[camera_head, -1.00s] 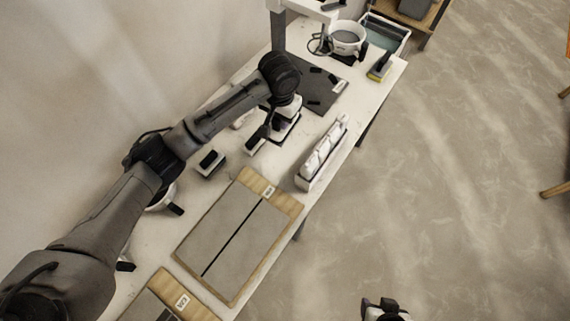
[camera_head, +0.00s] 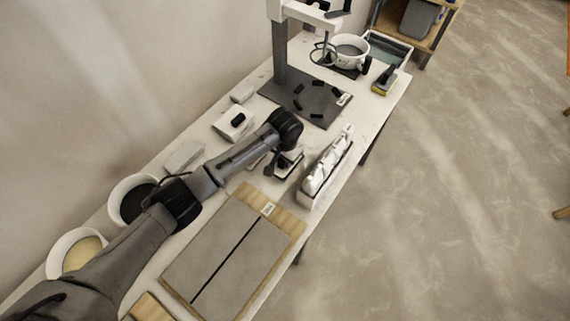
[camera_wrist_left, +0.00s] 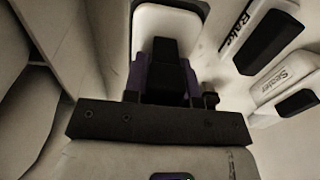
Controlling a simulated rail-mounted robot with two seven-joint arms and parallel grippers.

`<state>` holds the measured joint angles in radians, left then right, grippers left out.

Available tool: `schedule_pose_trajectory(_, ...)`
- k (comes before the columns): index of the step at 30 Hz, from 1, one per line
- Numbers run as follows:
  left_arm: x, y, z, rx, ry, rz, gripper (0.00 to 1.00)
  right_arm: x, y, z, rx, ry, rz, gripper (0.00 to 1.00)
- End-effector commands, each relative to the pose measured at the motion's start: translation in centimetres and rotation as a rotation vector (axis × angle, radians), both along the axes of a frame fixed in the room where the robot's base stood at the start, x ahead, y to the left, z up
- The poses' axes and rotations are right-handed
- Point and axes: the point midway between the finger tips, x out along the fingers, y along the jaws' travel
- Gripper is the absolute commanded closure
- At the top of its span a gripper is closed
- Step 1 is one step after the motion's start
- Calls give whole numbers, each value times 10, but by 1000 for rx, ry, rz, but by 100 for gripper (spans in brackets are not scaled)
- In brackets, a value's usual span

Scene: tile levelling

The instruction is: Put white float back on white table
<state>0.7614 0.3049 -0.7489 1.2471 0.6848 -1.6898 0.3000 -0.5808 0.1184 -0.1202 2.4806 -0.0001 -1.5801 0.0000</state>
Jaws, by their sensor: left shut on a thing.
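My left gripper (camera_head: 284,166) is over the white table (camera_head: 372,112), between the tile board and the white rack. In the left wrist view, its purple-padded jaws (camera_wrist_left: 165,75) are shut on a black handle. Behind the handle shows a pale, round-cornered plate, the white float (camera_wrist_left: 168,22). In the head view the float is mostly hidden under the gripper and wrist. I cannot tell whether it touches the table.
A tile board (camera_head: 262,250) lies in front, and a rack of white pieces (camera_head: 326,172) stands to the right. A white block with a black grip (camera_head: 233,122), a dark stand plate (camera_head: 310,100) and a black-filled bowl (camera_head: 122,192) are nearby. Labelled tools (camera_wrist_left: 270,42) lie beside the gripper.

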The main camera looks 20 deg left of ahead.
Motion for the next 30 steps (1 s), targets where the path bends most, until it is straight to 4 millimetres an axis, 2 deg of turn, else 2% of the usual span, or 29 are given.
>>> schedule_pose_trajectory(9, -1, 0, -35, 1, 2, 0, 100, 0, 0, -10, 0, 0, 0, 40)
schedule_pose_trajectory(23, 0, 0, -40, 0, 1, 0, 100, 0, 0, -8, -1, 1, 1, 40)
schedule_pose_trajectory(24, 0, 0, -40, 1, 2, 0, 71, 0, -1, -9, -1, 1, 1, 40)
schedule_pose_trajectory(30, 0, 0, -40, 1, 1, 0, 52, 0, -1, -9, -4, 0, 2, 40)
